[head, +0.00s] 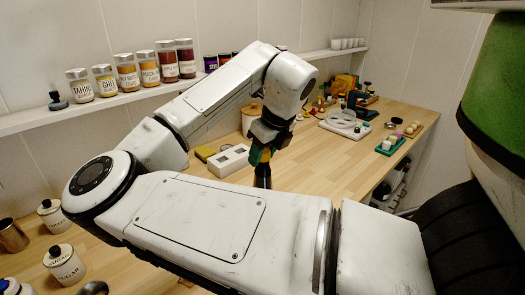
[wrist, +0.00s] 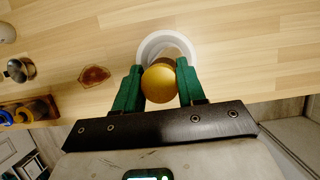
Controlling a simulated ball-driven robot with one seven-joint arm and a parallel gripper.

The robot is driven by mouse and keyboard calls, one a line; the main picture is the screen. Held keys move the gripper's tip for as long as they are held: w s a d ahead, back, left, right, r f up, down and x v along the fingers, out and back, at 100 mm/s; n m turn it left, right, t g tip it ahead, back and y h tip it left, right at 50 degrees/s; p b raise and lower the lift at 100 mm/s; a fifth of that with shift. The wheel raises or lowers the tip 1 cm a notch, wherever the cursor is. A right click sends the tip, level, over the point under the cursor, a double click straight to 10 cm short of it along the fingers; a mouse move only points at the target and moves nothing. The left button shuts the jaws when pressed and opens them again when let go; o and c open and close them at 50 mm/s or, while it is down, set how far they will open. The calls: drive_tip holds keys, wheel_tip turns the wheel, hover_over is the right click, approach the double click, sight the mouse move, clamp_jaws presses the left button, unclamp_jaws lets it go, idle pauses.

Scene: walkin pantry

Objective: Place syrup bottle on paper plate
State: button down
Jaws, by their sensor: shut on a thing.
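In the wrist view, the syrup bottle shows from above as a round gold cap (wrist: 158,84) between the green fingers of my gripper (wrist: 159,88). The fingers are shut on it from both sides. A white round rim (wrist: 146,47), which looks like the paper plate, lies just beyond and partly behind the bottle. I cannot tell whether the bottle touches it. In the head view, my gripper (head: 262,158) points down over the wooden counter, with a dark upright shape below it. My arm hides the counter there, and I cannot make out the plate.
A white box-shaped device (head: 228,160) stands left of my gripper. A white scale-like device (head: 344,126) and a green tray (head: 391,146) with small pale items stand farther right. Labelled jars (head: 126,72) line the shelf. A reddish-brown item (wrist: 93,76) lies left in the wrist view.

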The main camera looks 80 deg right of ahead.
drive_tip(key=shift+f, duration=0.1)
drive_tip(key=c, duration=0.7)
unclamp_jaws()
drive_tip(key=shift+o, duration=0.2)
drive_tip(key=v, duration=1.2)
drive_tip(key=shift+a, duration=0.1)
